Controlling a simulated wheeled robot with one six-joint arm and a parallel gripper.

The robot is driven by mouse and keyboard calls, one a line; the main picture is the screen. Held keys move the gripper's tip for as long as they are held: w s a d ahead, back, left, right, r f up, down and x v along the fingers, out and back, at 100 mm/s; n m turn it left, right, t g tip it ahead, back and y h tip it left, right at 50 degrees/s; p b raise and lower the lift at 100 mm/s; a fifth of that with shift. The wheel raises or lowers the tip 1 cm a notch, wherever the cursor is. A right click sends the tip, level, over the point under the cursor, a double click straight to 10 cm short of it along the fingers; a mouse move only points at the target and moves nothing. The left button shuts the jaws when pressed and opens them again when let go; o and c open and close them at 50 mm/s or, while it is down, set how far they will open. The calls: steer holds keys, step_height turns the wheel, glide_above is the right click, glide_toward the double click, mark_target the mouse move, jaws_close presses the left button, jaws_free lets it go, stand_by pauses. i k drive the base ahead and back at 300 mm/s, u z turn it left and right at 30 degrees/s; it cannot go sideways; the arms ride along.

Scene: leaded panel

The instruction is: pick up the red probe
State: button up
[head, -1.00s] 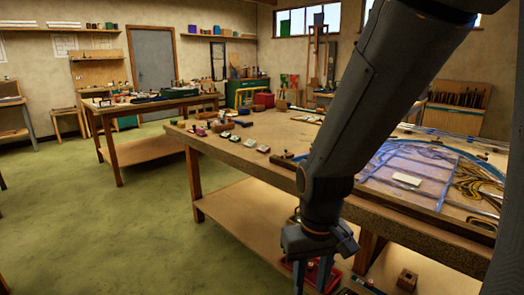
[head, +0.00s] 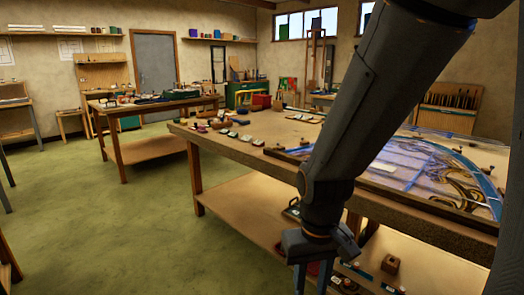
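I cannot make out a red probe for certain in the head view. My gripper (head: 312,281) hangs at the bottom edge, in front of the near workbench's lower shelf (head: 250,215). Its two bluish fingers stand apart with a clear gap, and their tips are cut off by the frame. A red object (head: 313,268), partly hidden, shows behind and between the fingers on the lower shelf. I cannot tell what it is. I see nothing held in the visible part of the gap.
The near workbench (head: 230,150) carries a leaded panel (head: 425,170) and several small items along its left edge. A wooden block (head: 390,264) sits on the lower shelf. A second bench (head: 135,105) stands behind left. Green floor (head: 100,220) is open at left.

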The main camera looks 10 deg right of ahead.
mark_target(259, 143)
steer(key=u, duration=0.8)
steer(key=i, duration=1.3)
steer(key=z, duration=0.5)
steer(key=i, duration=0.8)
steer(key=z, duration=0.75)
